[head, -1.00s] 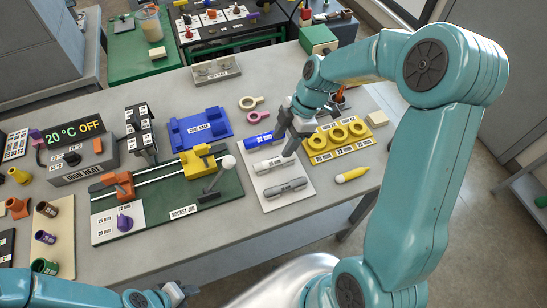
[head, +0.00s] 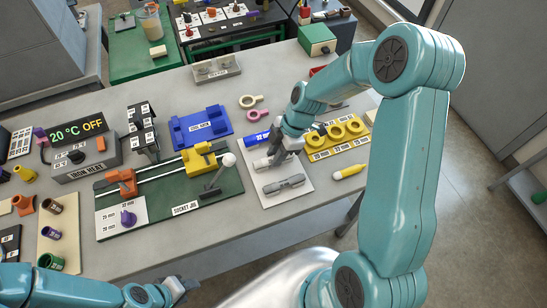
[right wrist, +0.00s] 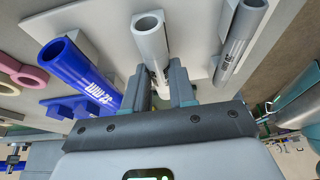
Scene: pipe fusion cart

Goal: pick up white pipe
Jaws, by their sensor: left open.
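The white pipe (head: 262,164) lies on a white board (head: 290,198), between a blue pipe (head: 256,138) and a grey pipe (head: 284,184). My right gripper (head: 279,158) is down over the white pipe. The blue pipe (right wrist: 80,72) and grey pipe (right wrist: 238,42) lie on either side. My left gripper (head: 182,287) is open and empty at the lower edge of the head view.
A yellow holder with rings (head: 338,138) is right of the pipes, with a yellow marker (head: 349,172) in front.

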